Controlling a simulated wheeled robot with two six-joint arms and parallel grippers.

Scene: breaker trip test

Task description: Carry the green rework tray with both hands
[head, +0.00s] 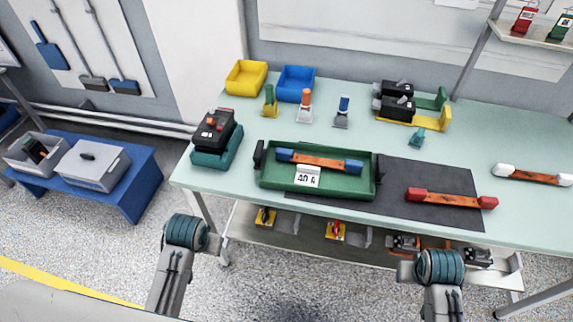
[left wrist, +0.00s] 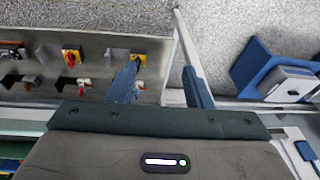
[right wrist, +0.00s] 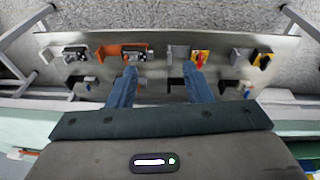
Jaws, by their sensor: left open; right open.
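The green rework tray (head: 268,174) lies on the pale green workbench, with an upright black handle at each short end. Inside it are an orange bar with blue ends (head: 322,162) and a white "40 A" card (head: 307,177). My left gripper (left wrist: 160,66) is open and empty in the left wrist view. My right gripper (right wrist: 159,67) is open and empty in the right wrist view. In the head view both arms end in front of the bench, apart from the tray; their fingers cannot be made out there.
A dark mat (head: 440,178) with a red-ended bar (head: 452,199) lies right of the tray. A black-and-teal device (head: 213,135) stands left. Yellow (head: 246,78) and blue (head: 295,83) bins stand behind. A lower shelf (head: 285,235) holds several switches. A blue stand (head: 140,180) is at left.

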